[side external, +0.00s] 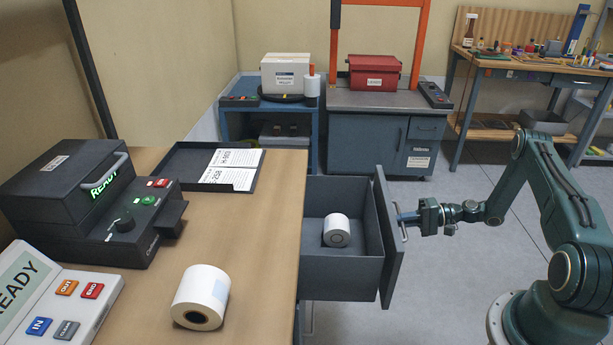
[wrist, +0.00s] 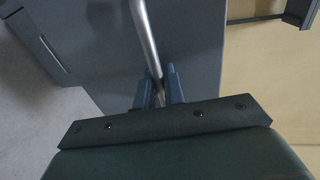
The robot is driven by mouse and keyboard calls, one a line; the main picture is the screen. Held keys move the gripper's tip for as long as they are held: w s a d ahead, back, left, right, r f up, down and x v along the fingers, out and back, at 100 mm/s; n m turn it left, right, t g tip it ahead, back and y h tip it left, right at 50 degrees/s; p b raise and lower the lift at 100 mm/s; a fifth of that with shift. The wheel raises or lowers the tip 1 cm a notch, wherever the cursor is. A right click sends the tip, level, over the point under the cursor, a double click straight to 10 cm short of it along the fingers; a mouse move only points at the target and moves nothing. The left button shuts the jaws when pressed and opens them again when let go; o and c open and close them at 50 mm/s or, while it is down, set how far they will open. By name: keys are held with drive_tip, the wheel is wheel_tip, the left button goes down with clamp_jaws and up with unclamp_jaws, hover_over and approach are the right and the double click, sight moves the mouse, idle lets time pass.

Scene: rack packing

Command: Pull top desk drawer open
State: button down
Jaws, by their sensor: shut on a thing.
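The top desk drawer (side external: 345,262) stands pulled well out from the desk (side external: 235,240) in the side external view. A white paper roll (side external: 337,230) lies inside it. My gripper (side external: 405,218) is at the outer side of the drawer's front panel (side external: 389,235). In the wrist view the two blue fingers of my gripper (wrist: 164,92) are shut on the metal drawer handle (wrist: 144,35), one finger on each side of the bar. The grey drawer front (wrist: 195,50) is just beyond them.
On the desk top are a paper roll (side external: 201,297), a black tray with printed sheets (side external: 215,167), a dark printer-like machine (side external: 85,200) and a button panel (side external: 55,300). A blue cabinet (side external: 385,140) stands behind. The floor right of the drawer is clear up to my base.

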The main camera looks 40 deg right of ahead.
idle(0.3)
drive_tip(key=c, duration=1.6)
unclamp_jaws()
drive_tip(key=shift+c, duration=0.2)
drive_tip(key=shift+r, duration=0.1)
